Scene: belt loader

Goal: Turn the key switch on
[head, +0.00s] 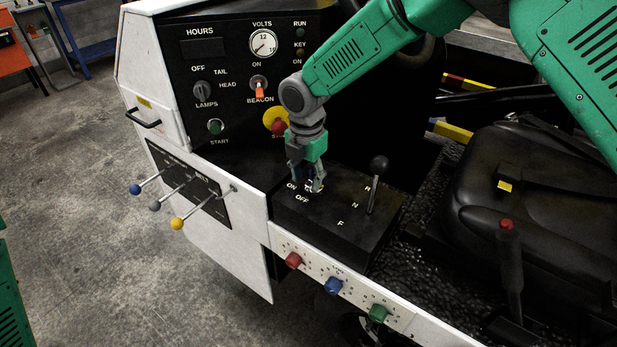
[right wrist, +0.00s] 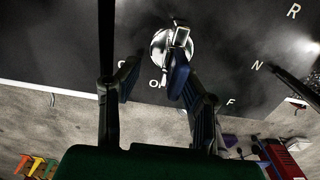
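The key switch (right wrist: 160,46) is a round silver lock with a key (right wrist: 182,37) in it, on the black console top. In the head view the key switch (head: 314,187) is mostly hidden by my right gripper (head: 306,184), beside the white ON and OFF labels. My right gripper (right wrist: 153,76) points down at the switch with its two fingers apart. Its right finger overlaps the lower edge of the lock in the wrist view; I cannot tell whether it touches. Nothing is between the fingertips. The key's exact angle is hard to tell. My left gripper is not in view.
A black-knobbed shift lever (head: 378,168) stands right of the switch. The upright panel holds a yellow-and-red stop button (head: 277,122) and an orange-tipped beacon switch (head: 260,90). Red, blue and green knobs (head: 333,285) line the front edge. A black seat (head: 530,190) is at the right.

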